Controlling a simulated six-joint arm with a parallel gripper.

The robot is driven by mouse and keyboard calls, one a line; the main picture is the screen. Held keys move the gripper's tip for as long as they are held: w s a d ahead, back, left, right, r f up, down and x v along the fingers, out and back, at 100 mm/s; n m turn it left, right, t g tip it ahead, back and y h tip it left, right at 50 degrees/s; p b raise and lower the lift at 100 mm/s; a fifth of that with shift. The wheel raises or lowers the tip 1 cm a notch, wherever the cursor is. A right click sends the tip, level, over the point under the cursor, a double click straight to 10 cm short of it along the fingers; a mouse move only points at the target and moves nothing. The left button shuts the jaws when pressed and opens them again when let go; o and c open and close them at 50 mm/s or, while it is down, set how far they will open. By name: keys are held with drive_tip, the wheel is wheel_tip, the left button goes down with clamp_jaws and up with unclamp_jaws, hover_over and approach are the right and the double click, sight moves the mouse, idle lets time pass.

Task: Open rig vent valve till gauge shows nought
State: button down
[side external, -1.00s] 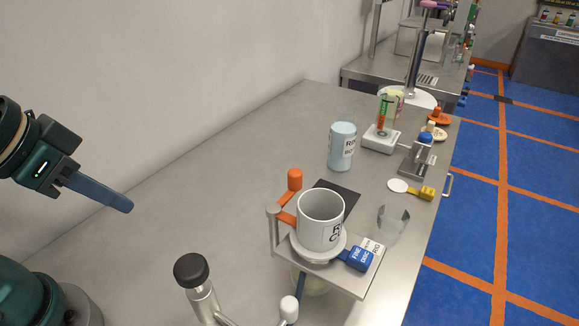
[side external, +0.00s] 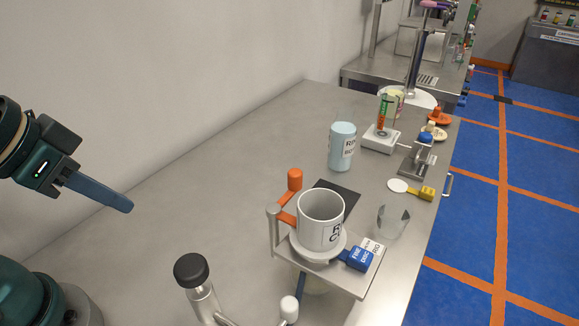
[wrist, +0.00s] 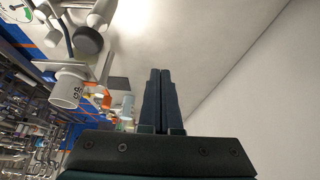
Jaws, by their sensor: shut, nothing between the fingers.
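My gripper (side external: 122,203) hangs at the left of the side external view, shut and empty, well apart from the rig. In the wrist view its two fingers (wrist: 161,100) lie together. The rig (side external: 352,283) is a metal plate stand carrying a grey-white lettered cup (side external: 320,220). A black-capped metal post (side external: 191,269) and a white-knobbed lever (side external: 289,308) are in front. A round dial gauge (wrist: 14,10) shows partly at the wrist view's top left corner; its reading is too small to tell.
A pale blue lettered container (side external: 342,147), a white scale-like device (side external: 381,139) and a clear beaker (side external: 393,222) stand on the steel bench (side external: 225,190). A wall runs behind the bench. The bench between my gripper and the rig is clear.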

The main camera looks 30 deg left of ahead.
drive_tip(key=c, duration=1)
unclamp_jaws()
drive_tip(key=o, duration=0.3)
drive_tip(key=shift+w+d+r+n, duration=0.1)
drive_tip(key=shift+w+r+n, duration=0.15)
drive_tip(key=shift+r, duration=0.25)
drive_tip(key=shift+w+r+n, duration=0.15)
drive_tip(key=shift+w+r, duration=0.05)
drive_tip(key=shift+r, duration=0.3)
drive_tip(key=m+g, duration=0.4)
drive_tip(key=g, duration=0.1)
hover_over(289, 302)
drive_tip(key=w+a, duration=0.2)
wheel_tip(289, 302, down, 5)
drive_tip(key=shift+m+g, duration=0.3)
drive_tip(key=shift+m, duration=0.4)
drive_tip(key=f, duration=0.1)
drive_tip(key=s+d+f, duration=0.2)
drive_tip(key=shift+f, duration=2.55)
